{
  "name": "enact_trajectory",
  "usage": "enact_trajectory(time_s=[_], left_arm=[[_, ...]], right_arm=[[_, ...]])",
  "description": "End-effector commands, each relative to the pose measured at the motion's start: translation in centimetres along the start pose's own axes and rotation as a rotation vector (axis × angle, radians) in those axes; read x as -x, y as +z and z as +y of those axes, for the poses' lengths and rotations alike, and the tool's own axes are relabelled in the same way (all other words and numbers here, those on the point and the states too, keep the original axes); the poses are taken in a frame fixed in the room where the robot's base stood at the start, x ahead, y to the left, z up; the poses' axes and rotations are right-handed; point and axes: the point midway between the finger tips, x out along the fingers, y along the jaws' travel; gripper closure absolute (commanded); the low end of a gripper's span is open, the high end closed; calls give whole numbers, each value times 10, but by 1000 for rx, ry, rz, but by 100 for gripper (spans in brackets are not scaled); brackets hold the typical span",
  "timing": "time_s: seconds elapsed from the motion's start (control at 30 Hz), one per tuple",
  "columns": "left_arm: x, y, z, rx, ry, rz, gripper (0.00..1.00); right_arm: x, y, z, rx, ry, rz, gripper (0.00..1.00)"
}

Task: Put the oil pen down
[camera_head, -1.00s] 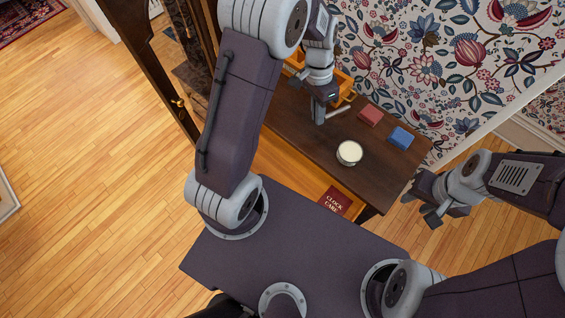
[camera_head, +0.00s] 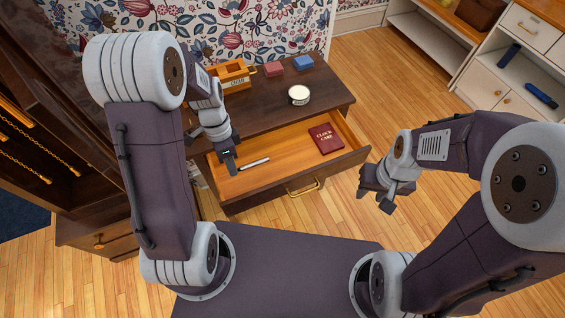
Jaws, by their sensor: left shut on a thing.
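The oil pen (camera_head: 255,163) is a thin pale stick pointing right from my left gripper (camera_head: 231,166), which is shut on it. Gripper and pen show over the left part of the open drawer (camera_head: 284,172); I cannot tell whether the pen touches the drawer floor. The pen's left end is hidden by the fingers. My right gripper (camera_head: 376,197) is empty, its fingers apart, to the right of the drawer front.
A dark red Clock Care book (camera_head: 326,139) lies at the drawer's right. On the dark tabletop (camera_head: 262,113) are a round white-topped tin (camera_head: 299,95), a red block (camera_head: 273,69), a blue block (camera_head: 304,62) and a wooden box (camera_head: 233,76). A tall dark clock case stands left.

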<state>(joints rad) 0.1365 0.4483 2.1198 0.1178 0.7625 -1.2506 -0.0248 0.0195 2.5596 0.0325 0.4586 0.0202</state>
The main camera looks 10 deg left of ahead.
Motion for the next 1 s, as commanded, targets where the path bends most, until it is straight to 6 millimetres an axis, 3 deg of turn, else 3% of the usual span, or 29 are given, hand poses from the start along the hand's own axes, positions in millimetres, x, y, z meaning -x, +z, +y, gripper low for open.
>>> enact_trajectory(time_s=[0.17,0.43,0.67,0.87,1.0], left_arm=[[-1,0,0,0,1,0,100],[-55,0,-10,1,4,-2,100],[-64,0,-13,1,1,0,100],[-97,0,-19,0,3,-2,100],[-97,0,-20,0,0,0,100]], right_arm=[[0,0,0,0,0,0,64],[-16,2,0,0,0,0,64],[-17,2,0,0,0,0,64],[-26,3,0,0,0,0,64],[-25,3,0,0,0,0,64]])
